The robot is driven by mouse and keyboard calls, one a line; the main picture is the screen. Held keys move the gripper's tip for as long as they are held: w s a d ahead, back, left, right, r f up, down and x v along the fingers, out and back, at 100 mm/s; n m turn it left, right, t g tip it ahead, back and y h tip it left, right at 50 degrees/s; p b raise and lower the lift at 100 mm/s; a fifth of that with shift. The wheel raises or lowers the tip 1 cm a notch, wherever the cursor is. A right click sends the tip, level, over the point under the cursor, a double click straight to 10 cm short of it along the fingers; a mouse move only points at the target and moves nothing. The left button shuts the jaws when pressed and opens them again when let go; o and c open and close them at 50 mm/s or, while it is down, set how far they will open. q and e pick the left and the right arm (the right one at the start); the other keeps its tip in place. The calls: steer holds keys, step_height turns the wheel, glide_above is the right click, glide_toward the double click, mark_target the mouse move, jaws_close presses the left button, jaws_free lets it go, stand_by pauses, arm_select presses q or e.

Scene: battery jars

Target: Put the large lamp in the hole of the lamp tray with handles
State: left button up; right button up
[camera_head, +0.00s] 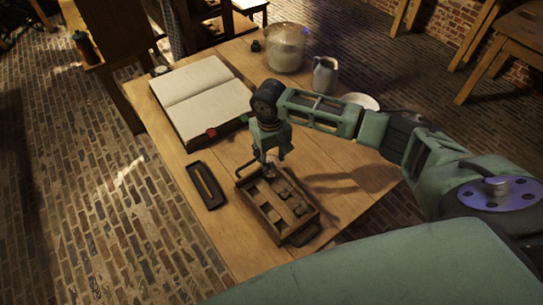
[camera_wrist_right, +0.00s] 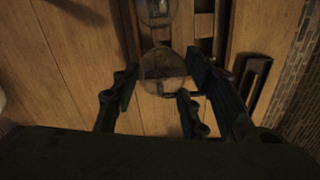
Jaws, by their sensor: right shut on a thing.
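The lamp tray with handles (camera_head: 257,215) is a wooden tray with compartments near the table's front. It has a dark handle at each end, and several small blocks lie in it. My right gripper (camera_head: 267,158) points down over the tray's far end. In the right wrist view, my right gripper (camera_wrist_right: 161,75) is shut on a clear round glass thing (camera_wrist_right: 163,66), which looks like the large lamp. The lamp is hard to make out in the head view. I cannot tell whether it touches the tray. My left gripper is not in view.
A narrow dark tray (camera_head: 207,186) lies left of the lamp tray. An open book (camera_head: 200,97) lies behind it. A glass jar (camera_head: 285,48), a jug (camera_head: 325,75) and a pale dish (camera_head: 361,101) stand at the back. Bare table lies right of the tray.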

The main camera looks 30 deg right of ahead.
steer(key=shift+f, duration=1.15)
stand_by(0.4)
steer(key=o, duration=1.3)
step_height(320, 180, up, 12)
steer(key=shift+a+r, duration=0.1)
